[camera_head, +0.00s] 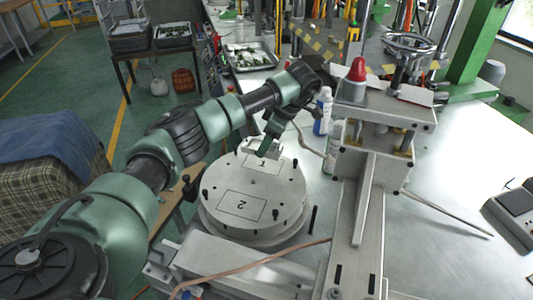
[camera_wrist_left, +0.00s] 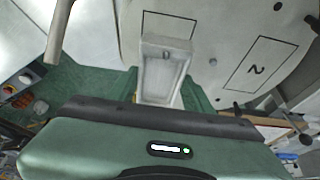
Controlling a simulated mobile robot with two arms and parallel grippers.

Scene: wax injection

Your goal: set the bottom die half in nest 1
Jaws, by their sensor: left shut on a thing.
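The turntable (camera_head: 225,190) is a round pale disc with outlined nests marked 1 and 2. Nest 1 (camera_head: 258,166) is at its far side and nest 2 (camera_head: 240,205) at its near side. My left gripper (camera_head: 268,146) reaches down over the nest 1 side. In the left wrist view, my left gripper (camera_wrist_left: 165,92) is shut on the bottom die half (camera_wrist_left: 163,75), a pale grey block with a recessed face. The block overlaps the outline of nest 1 (camera_wrist_left: 184,24). I cannot tell whether it touches the disc. My right gripper is not in view.
A press column with a red-capped cylinder (camera_head: 357,70) stands right of the turntable. Bottles (camera_head: 322,110) stand between them at the back. A black pin (camera_head: 312,220) is at the disc's right. The bench at right (camera_head: 450,185) is mostly clear. Nest 2 is empty.

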